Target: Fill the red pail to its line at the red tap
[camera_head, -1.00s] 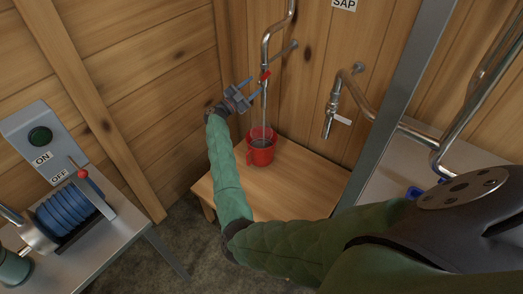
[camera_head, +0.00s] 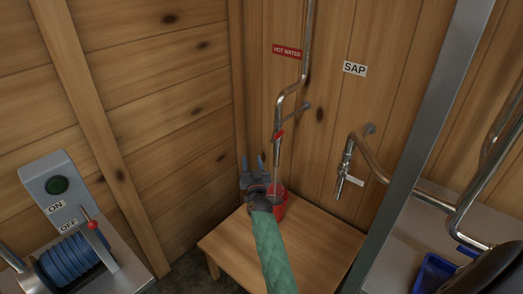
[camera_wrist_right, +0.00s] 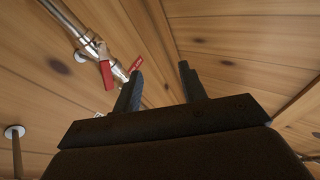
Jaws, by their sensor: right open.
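The red tap (camera_head: 278,136), with a red lever, hangs on a steel pipe under the HOT WATER sign (camera_head: 287,51). A thin pale stream runs from its spout into the red pail (camera_head: 281,208), upright on a small wooden table (camera_head: 310,245). My right gripper (camera_head: 252,160) is open and empty, below and left of the tap. Its wrist hides the pail's left part. The fill line and water level cannot be made out. In the right wrist view, the red lever (camera_wrist_right: 106,73) is left of the open fingers (camera_wrist_right: 160,82), apart from them. My left gripper is not in view.
The sap tap (camera_head: 343,178) hangs right of the red tap, under the SAP sign (camera_head: 355,68). A grey metal post (camera_head: 420,130) stands further right, with a blue container (camera_head: 433,272) behind. A switch box (camera_head: 57,190) and blue coil (camera_head: 75,262) are at left.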

